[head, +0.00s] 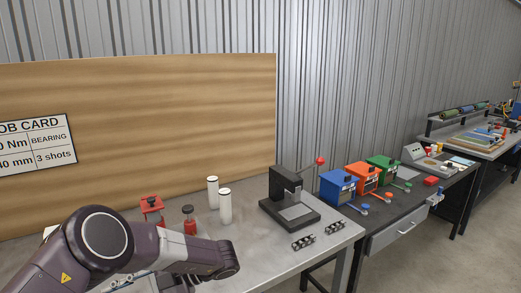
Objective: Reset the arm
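My own arm reaches in from the lower left, bent over the left part of the grey bench (285,262). Its dark end joint lies over the bench front, left of the black press. No gripper fingers show in the head view, so I cannot see what either gripper holds. My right arm is not in view.
On the bench stand a black press (289,200) with a red knob, two white cylinders (225,206), a red-bodied bottle (190,221) and a red stand (151,207). Blue (339,187), orange (362,178) and green (383,168) boxes stand on a dark table to the right.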

